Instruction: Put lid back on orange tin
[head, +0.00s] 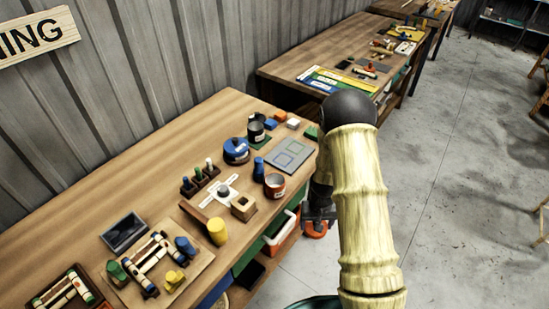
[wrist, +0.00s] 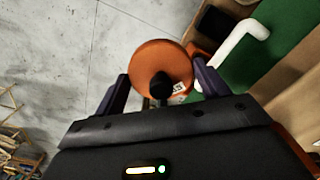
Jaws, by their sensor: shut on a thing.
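The orange tin (head: 275,187) stands upright near the front edge of the workbench, with a pale label and a dark open top. The orange lid (head: 316,231) is in my gripper (head: 319,212), beyond the bench's front edge and to the right of the tin. In the wrist view the lid (wrist: 155,58) is a round orange disc with a black knob (wrist: 161,85), between the two fingers of my gripper (wrist: 162,88). The exact finger contact is not clear.
A blue tin (head: 236,151) and a black tin (head: 256,131) stand behind the orange tin. A small blue bottle (head: 258,167), a wooden block (head: 243,207) and a grey mat (head: 290,155) are close to it. A white handle (wrist: 243,40) and green panel show below the bench edge.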

